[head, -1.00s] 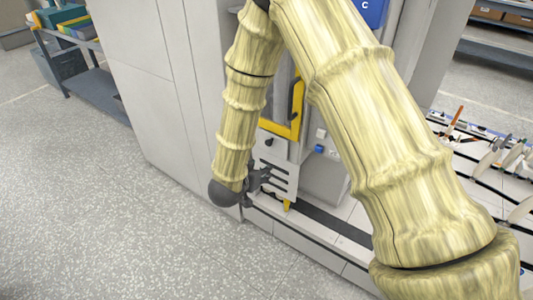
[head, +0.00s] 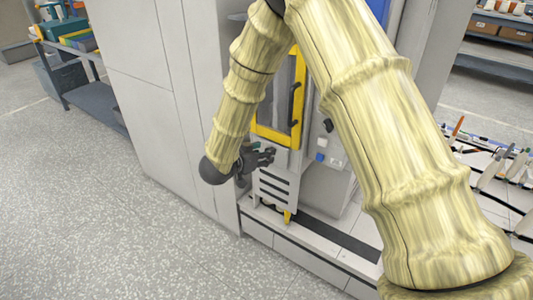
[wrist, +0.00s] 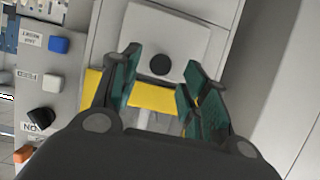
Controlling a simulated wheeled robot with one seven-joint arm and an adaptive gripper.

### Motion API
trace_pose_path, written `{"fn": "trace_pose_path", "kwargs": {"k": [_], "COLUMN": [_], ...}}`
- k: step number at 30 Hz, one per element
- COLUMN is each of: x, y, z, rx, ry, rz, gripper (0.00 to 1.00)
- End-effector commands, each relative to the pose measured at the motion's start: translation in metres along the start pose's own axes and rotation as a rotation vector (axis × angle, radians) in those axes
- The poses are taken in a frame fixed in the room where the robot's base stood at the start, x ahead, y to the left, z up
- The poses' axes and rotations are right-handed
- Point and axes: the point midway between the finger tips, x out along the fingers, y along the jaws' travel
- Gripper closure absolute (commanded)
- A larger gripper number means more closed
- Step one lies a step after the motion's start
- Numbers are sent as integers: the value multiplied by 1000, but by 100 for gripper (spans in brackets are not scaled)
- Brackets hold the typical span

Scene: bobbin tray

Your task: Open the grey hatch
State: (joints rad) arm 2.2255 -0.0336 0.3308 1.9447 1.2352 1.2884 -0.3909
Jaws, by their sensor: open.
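The grey hatch (wrist: 185,28) is a light grey panel with a dark round knob (wrist: 160,65) in the wrist view. It looks closed. My gripper (wrist: 162,72) is open, with a green-padded finger on each side of the knob in the picture. I see nothing between the pads and cannot tell how far the knob is beyond the tips. In the head view my gripper (head: 267,154) is in front of the hatch area, just below the yellow frame (head: 297,100). It hides much of the hatch and its knob there.
A slotted grey panel (head: 275,186) is below my gripper. A control panel with a blue button (wrist: 58,45), a white button (wrist: 53,83) and a black knob (wrist: 42,115) is beside the hatch. A tall grey cabinet (head: 150,100) stands left. Open floor (head: 110,220) lies at lower left.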

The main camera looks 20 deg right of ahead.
Motion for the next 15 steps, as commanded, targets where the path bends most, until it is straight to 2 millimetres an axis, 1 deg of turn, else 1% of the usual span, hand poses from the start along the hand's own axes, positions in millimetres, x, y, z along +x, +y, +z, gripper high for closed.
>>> {"fn": "trace_pose_path", "kwargs": {"k": [1,6,10,15], "x": [8,22,27,28], "y": [1,0,0,0], "z": [1,0,0,0], "rx": [0,1,0,0], "ry": [-1,0,0,0], "rz": [1,0,0,-1], "gripper": [55,55,55,55]}}
